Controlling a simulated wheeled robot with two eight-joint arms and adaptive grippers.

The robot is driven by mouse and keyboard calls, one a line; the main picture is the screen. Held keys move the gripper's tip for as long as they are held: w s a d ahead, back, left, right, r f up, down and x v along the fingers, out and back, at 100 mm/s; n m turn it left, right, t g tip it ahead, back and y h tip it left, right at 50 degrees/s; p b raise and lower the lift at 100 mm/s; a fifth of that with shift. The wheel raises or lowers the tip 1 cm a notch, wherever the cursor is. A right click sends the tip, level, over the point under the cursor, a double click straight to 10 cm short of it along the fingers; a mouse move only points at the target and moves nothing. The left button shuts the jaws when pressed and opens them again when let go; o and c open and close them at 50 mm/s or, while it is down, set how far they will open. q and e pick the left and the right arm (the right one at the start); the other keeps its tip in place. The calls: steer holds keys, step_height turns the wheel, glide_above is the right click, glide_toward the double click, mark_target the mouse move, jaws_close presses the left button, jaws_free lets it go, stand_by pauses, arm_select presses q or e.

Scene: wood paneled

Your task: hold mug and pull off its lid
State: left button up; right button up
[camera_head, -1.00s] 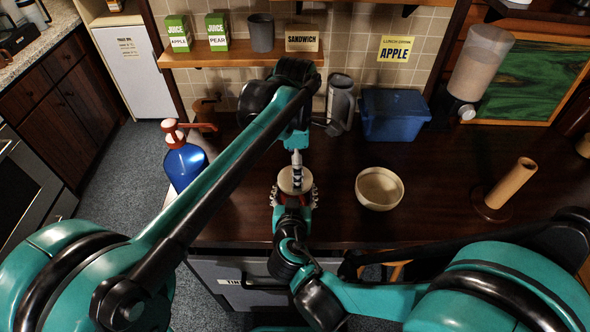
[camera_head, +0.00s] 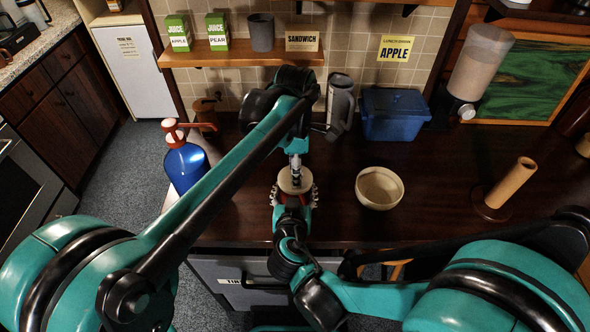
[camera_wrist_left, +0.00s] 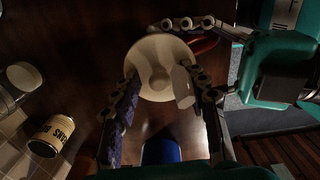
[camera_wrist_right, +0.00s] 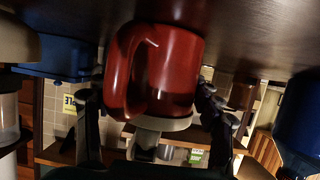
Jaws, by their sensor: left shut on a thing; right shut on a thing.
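The red mug (camera_wrist_right: 170,70) fills the middle of the right wrist view, its handle toward the left. Its round beige lid (camera_head: 290,183) shows in the head view and from above in the left wrist view (camera_wrist_left: 158,60). The lid is at the mug's rim in the right wrist view (camera_wrist_right: 165,124); I cannot tell whether a thin gap parts them. My right gripper (camera_head: 296,198) is shut around the mug from the near side. My left gripper (camera_head: 295,176) comes down from above and is shut on the lid; its exact contact is partly hidden.
A blue bottle (camera_head: 184,165) stands left and a beige bowl (camera_head: 379,188) right on the dark counter (camera_head: 440,190). Behind are a grey pitcher (camera_head: 340,100), a blue bin (camera_head: 394,115) and a dispenser (camera_head: 478,65). A wooden holder (camera_head: 510,188) stands farther right.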

arm_select(q)
steer(key=shift+f, duration=0.15)
steer(key=shift+c, duration=0.2)
jaws_close()
steer(key=shift+r, duration=0.25)
steer(key=shift+r, duration=0.2)
steer(key=shift+r, duration=0.95)
steer(key=shift+r, duration=2)
arm_select(e)
steer(key=o, duration=1.8)
